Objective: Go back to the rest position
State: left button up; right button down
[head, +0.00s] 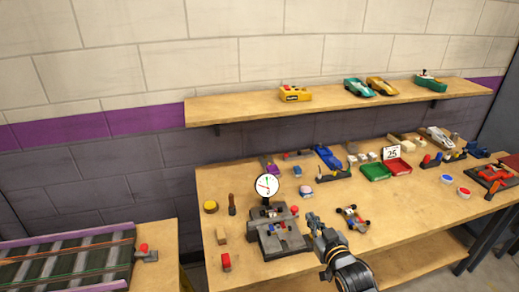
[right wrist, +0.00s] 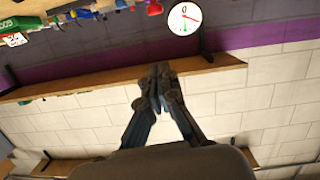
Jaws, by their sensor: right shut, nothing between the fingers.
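My right gripper (head: 315,222) is over the front of the wooden workbench (head: 390,225) in the head view, just right of a dark press-like fixture with a dial (head: 267,187). It is shut with nothing between its fingers. In the right wrist view the two fingertips of the gripper (right wrist: 158,80) meet, with the wall behind them. The dial (right wrist: 184,18) also shows at the top there. My left gripper is not in view.
A small wheeled chassis (head: 353,217) lies on the bench just right of my right gripper. Green and red trays (head: 376,172) stand behind it. A shelf (head: 225,109) with toy cars runs along the wall. A striped track table (head: 70,258) is at the left.

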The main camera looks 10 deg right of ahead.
jog(key=s+a+f+g, duration=0.3)
jog(key=s+f, duration=0.1)
jog(key=s, duration=0.3)
jog(key=s+a+f+g, duration=0.2)
jog(key=s+f+g, duration=0.1)
jog(key=s, duration=0.4)
jog(key=s+a+f+g, duration=0.1)
jog(key=s+g, duration=0.2)
jog(key=s, duration=0.6)
jog(key=s+a+g, duration=0.2)
jog(key=s+g, duration=0.1)
jog(key=s, duration=0.6)
notch_tip(320, 180, down, 28)
jog(key=s+g+b, duration=0.1)
jog(key=g+b, duration=0.1)
jog(key=s+d+f+n+g+b, duration=0.1)
jog(key=s+d+f, duration=0.2)
jog(key=s+f, duration=1.4)
jog(key=shift+f, duration=0.5)
